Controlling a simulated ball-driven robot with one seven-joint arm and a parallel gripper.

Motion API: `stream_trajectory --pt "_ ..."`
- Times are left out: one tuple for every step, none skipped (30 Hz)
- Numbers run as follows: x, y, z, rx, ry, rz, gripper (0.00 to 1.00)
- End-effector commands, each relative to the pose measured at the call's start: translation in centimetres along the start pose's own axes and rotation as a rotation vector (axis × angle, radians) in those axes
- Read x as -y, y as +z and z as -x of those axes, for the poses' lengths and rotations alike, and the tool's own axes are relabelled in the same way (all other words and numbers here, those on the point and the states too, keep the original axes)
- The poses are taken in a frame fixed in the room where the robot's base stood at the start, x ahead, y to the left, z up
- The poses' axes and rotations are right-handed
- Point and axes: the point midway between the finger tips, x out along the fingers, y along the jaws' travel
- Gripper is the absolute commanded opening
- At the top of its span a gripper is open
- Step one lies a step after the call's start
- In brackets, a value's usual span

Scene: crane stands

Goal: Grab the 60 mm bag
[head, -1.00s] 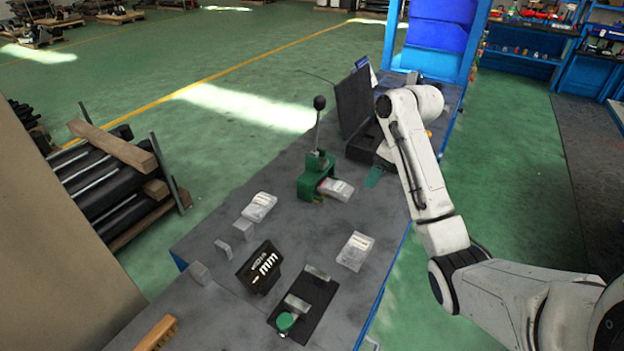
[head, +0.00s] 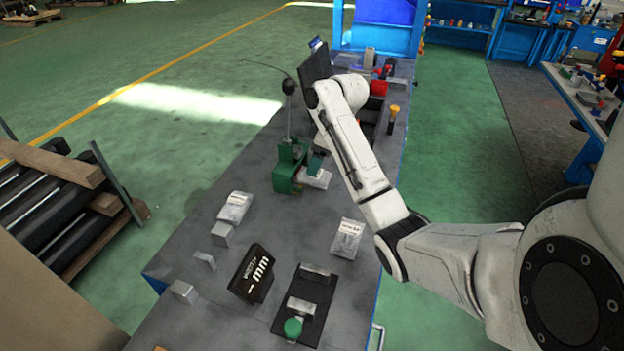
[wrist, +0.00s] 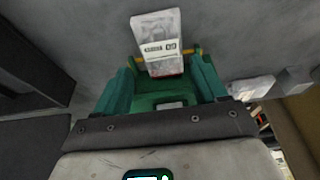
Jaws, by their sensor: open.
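A clear bag with a white label (head: 316,178) lies on the bench beside the green lever press (head: 287,172). In the wrist view the bag (wrist: 157,32) lies ahead of my gripper, its near end between the green fingertips; its label seems to read 60, though it is small. My gripper (wrist: 163,72) is open, with a finger on either side of the bag's near end. I cannot tell whether they touch it. In the head view my gripper (head: 317,162) is just above the bag, partly hidden by my arm.
Two other labelled bags lie on the bench, one at left (head: 235,207) and one at right (head: 347,240). A black mm sign (head: 251,274), small metal blocks (head: 184,291) and a black plate with a green knob (head: 293,327) stand nearer. An open black case (head: 316,66) is behind.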

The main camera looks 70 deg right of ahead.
Motion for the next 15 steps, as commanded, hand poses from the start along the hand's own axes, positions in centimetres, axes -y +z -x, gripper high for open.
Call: stream_trajectory --pt "0.1 0.1 -0.4 0.002 -0.002 0.000 0.71" --pt "0.1 0.1 -0.7 0.002 -0.002 0.000 0.71" --pt "0.2 0.2 -1.1 0.002 -0.002 0.000 0.71" --pt "0.2 0.3 -1.5 0.003 -0.003 -0.001 0.71" --pt "0.3 0.4 -2.0 0.003 -0.003 -0.001 0.71" --pt "0.3 0.5 -2.6 0.003 -0.004 -0.001 0.71" --pt "0.4 0.5 -3.0 0.002 -0.003 -0.001 0.71" --pt "0.4 0.5 -3.5 0.003 -0.003 0.000 0.71" --pt "0.4 0.5 -4.0 0.002 -0.002 0.000 0.71" --pt "0.3 0.4 -4.3 0.001 -0.001 0.000 0.71" --pt "0.3 0.5 -4.6 0.002 -0.002 0.000 0.71" --pt "0.3 0.5 -4.9 0.001 -0.001 0.000 0.71" --pt "0.3 0.4 -5.0 0.001 -0.001 0.000 0.71" --pt "0.3 0.4 -5.1 0.000 0.000 0.001 0.71" --pt "0.3 0.4 -5.2 0.000 0.000 0.001 0.71"
